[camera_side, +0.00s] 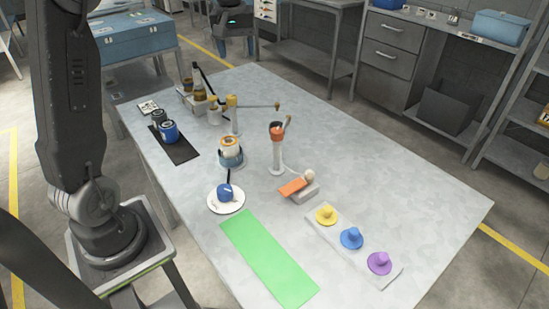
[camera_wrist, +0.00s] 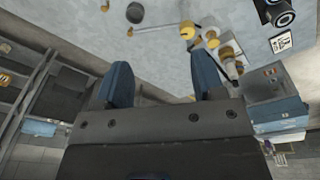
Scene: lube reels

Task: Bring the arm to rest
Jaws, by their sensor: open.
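My gripper (camera_wrist: 163,85) shows in the wrist view with its two blue fingers spread apart and nothing between them. Beyond the fingers in that view lie the table's edge and part of its grey top. In the side view my dark arm stands at the left beside the table (camera_side: 340,140), and the gripper itself is out of the frame. No part of the gripper is seen touching the table or anything on it.
A green mat (camera_side: 268,258), a white disc with a blue item (camera_side: 225,192), and a tray with yellow, blue and purple cone-shaped pieces (camera_side: 352,238) lie at the front. An orange-topped post (camera_side: 278,150) stands mid-table. Bottles and reels crowd the far left; the right side is clear.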

